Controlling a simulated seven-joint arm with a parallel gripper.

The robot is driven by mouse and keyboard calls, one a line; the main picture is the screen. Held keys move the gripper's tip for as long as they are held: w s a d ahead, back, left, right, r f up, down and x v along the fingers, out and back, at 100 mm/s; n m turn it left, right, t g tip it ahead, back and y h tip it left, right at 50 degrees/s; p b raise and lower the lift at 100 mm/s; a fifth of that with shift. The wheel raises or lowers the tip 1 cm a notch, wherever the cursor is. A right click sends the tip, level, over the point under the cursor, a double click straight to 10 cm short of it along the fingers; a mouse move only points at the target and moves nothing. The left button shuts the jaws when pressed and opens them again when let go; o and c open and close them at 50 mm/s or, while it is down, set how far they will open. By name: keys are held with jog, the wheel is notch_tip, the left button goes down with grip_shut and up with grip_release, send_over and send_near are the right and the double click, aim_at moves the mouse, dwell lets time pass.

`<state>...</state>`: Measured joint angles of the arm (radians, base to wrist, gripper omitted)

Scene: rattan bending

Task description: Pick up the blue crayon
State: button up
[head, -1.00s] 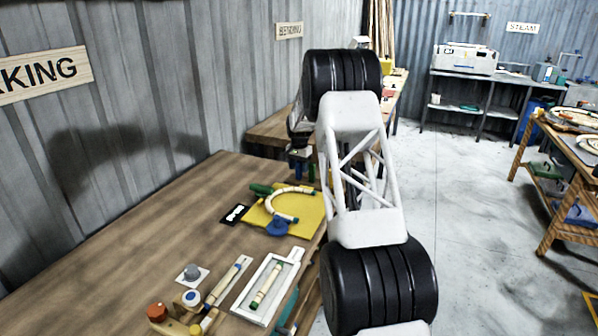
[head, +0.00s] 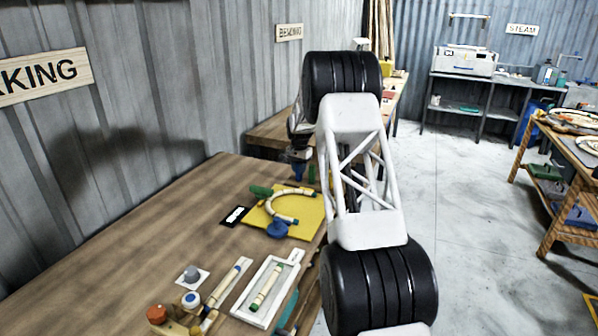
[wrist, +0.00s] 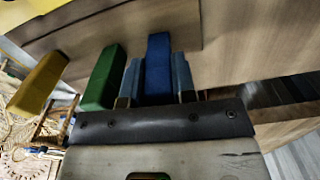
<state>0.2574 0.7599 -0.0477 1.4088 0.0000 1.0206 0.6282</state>
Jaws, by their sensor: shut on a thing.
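The blue crayon (wrist: 158,68) is a thick blue bar in the middle of the wrist view. My gripper (wrist: 156,78) is shut on it, with one grey-blue finger against each side. A green crayon (wrist: 104,78) stands just left of the left finger, and a yellow crayon (wrist: 40,86) lies farther left, apart from both. In the head view my gripper (head: 299,160) is small, at the far end of the workbench, partly hidden by my arm. A small blue piece shows just below it there.
The wooden workbench (head: 130,250) holds a yellow board (head: 311,213) with a curved rattan piece (head: 273,204). A white tray (head: 286,272) with a short rod stands nearer. Several knobs and sticks lie at the front. A corrugated wall (head: 200,70) borders the left. The bench's left-middle is clear.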

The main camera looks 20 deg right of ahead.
jog(key=shift+r, duration=0.15)
jog(key=shift+r, duration=1.5)
jog(key=shift+s+r, duration=0.15)
jog(key=s+a+r, duration=0.1)
jog(key=s+a, duration=0.3)
jog(key=s, duration=1.1)
jog(key=shift+r, duration=0.2)
jog(key=shift+s, duration=0.1)
jog(key=shift+o, duration=0.9)
jog(key=shift+w+d+r, duration=0.3)
jog(key=shift+w+r, duration=0.3)
jog(key=shift+r, duration=0.1)
jog(key=shift+w+d+r, duration=0.25)
jog(key=shift+w+r, duration=0.4)
jog(key=shift+r, duration=0.05)
jog(key=shift+w+d+r, duration=0.3)
jog(key=shift+w+r, duration=0.3)
jog(key=shift+r, duration=0.1)
